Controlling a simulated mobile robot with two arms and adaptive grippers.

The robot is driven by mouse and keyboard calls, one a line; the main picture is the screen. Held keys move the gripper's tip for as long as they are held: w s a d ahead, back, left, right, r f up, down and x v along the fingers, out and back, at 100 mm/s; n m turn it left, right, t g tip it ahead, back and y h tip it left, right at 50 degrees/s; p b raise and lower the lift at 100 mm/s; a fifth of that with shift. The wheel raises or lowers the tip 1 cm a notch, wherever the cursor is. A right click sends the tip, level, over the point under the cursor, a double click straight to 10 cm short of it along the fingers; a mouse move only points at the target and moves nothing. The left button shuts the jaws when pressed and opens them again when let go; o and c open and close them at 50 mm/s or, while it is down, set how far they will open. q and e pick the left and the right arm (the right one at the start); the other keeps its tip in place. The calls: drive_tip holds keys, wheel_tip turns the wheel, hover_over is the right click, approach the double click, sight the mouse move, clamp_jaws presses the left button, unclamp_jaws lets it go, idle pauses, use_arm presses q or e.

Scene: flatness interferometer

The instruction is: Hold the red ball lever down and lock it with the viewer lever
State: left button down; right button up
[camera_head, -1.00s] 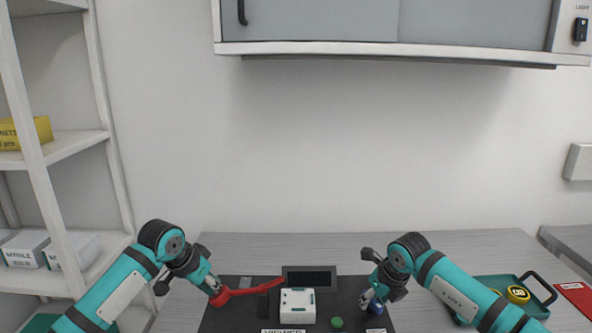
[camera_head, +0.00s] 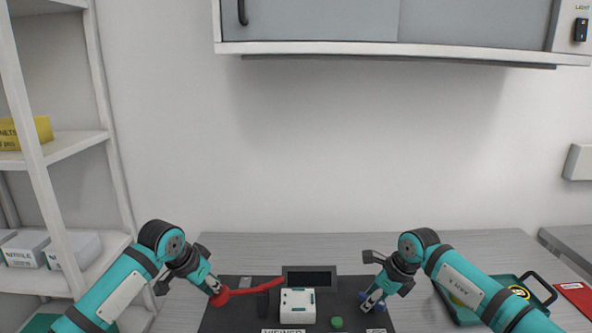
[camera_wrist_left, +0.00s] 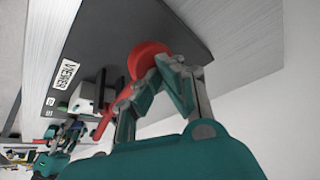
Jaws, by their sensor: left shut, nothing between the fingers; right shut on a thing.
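The red ball (camera_head: 219,298) is at the left end of a red lever (camera_head: 262,287) on the dark panel. My left gripper (camera_head: 214,289) is shut and empty, its fingertips at the ball. In the left wrist view, the red ball (camera_wrist_left: 149,58) is right by the closed fingertips (camera_wrist_left: 170,62); contact appears likely. My right gripper (camera_head: 370,302) is shut on a blue knob (camera_head: 379,307) at the right of the panel, partly hidden by the fingers. Whether this knob belongs to the viewer lever cannot be told. A white box (camera_head: 297,305) stands mid-panel, behind the VIEWER label (camera_head: 283,331).
A small dark screen (camera_head: 310,277) stands behind the white box. A green button (camera_head: 337,323) is left of my right gripper. A green tray (camera_head: 527,285) with a yellow item lies at the right. The back of the grey table (camera_head: 290,250) is clear.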

use_arm(q)
drive_tip(key=shift+f, duration=0.1)
use_arm(e)
drive_tip(key=n, duration=0.2)
drive_tip(key=n+g+y, duration=0.1)
drive_tip(key=n, duration=0.1)
drive_tip(key=shift+n+g, duration=0.3)
drive_tip(key=shift+n+g, duration=0.4)
drive_tip(key=shift+n, duration=0.6)
drive_tip(key=o, duration=0.6)
drive_tip(key=shift+n, duration=0.4)
drive_tip(key=shift+r, duration=3.5)
